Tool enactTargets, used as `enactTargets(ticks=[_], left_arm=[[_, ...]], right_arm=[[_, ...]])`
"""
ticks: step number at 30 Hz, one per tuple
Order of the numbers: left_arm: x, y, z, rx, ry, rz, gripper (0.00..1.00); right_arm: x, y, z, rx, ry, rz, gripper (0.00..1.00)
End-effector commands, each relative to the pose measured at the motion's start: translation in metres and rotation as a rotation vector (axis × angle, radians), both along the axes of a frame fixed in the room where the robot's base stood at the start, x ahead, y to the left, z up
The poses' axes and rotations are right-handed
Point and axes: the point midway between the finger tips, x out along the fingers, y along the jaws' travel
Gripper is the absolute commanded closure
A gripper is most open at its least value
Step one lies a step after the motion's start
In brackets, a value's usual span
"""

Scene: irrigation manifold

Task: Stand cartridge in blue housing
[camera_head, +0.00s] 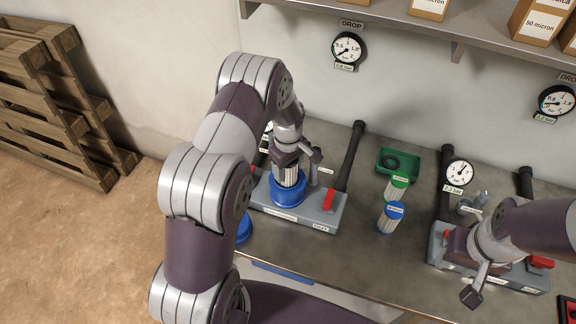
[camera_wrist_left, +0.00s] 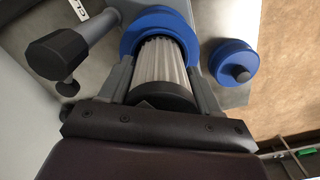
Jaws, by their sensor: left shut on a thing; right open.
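A white pleated cartridge (camera_head: 291,177) with a dark end cap is upright over the blue housing (camera_head: 287,194). In the left wrist view the cartridge (camera_wrist_left: 158,62) has its far end within the blue housing's ring (camera_wrist_left: 128,36). How deep it sits is hidden. My left gripper (camera_head: 290,160) is above the housing, shut on the cartridge near its capped end, with a finger (camera_wrist_left: 204,92) on each side. My right gripper (camera_head: 474,292) is open and empty at the right, over the bench front, away from the housing.
A blue lid (camera_wrist_left: 230,64) lies beside the housing. Cartridges with green (camera_head: 397,187) and blue (camera_head: 391,217) ends stand right of the manifold, before a green tray (camera_head: 400,162). A red-handled valve (camera_head: 328,200) and dark pipe (camera_head: 350,155) flank the housing.

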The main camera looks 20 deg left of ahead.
Motion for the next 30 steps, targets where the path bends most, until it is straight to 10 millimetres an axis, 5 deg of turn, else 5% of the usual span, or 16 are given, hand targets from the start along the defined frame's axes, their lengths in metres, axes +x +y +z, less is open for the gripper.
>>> enactTargets(ticks=[13, 14, 16, 24, 28, 30], left_arm=[[0.000, 0.000, -0.011, 0.000, -0.001, 0.000, 0.72], [0.000, 0.000, -0.011, 0.000, 0.000, 0.000, 0.31], [0.000, 0.000, -0.011, 0.000, 0.000, 0.000, 0.11], [0.000, 0.000, -0.010, 0.000, 0.000, 0.000, 0.11], [0.000, 0.000, 0.005, 0.000, -0.001, 0.000, 0.11], [0.002, 0.000, 0.010, 0.001, -0.006, 0.000, 0.11]], right_arm=[[0.000, 0.000, -0.008, 0.000, 0.000, 0.000, 0.57], [0.000, 0.000, -0.008, 0.000, 0.000, 0.000, 0.57], [0.000, 0.000, -0.008, 0.000, 0.000, 0.000, 0.57], [0.000, 0.000, -0.007, 0.000, 0.000, 0.000, 0.57], [0.000, 0.000, 0.004, 0.000, 0.000, 0.000, 0.57], [0.000, 0.000, -0.005, 0.000, -0.001, 0.000, 0.57]])
